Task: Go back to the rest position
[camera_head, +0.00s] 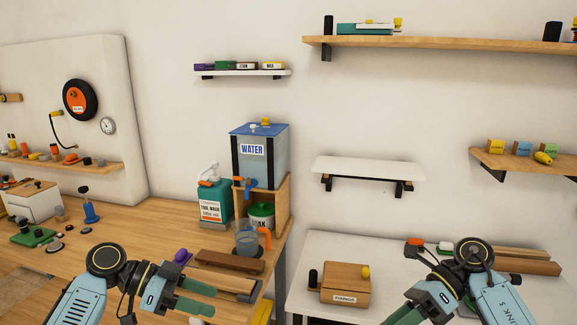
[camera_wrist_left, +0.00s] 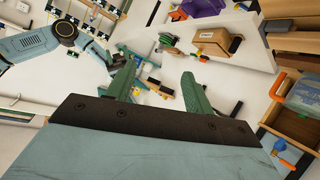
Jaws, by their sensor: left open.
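My left gripper (camera_head: 214,299) is in the lower left of the head view, over the front of the wooden bench, with its green fingers pointing right. In the left wrist view its two fingers (camera_wrist_left: 158,72) stand apart with nothing held between them. My right arm comes in at the lower right of the head view. Its green gripper (camera_head: 403,314) is cut off by the bottom edge, so its jaws cannot be judged.
The wooden bench (camera_head: 140,215) holds a water tank (camera_head: 262,165), a green tool wash jug (camera_head: 212,208) and a clear jug (camera_head: 247,238). A white table at right carries a fixings box (camera_head: 345,285). A white shelf (camera_head: 370,168) above is empty.

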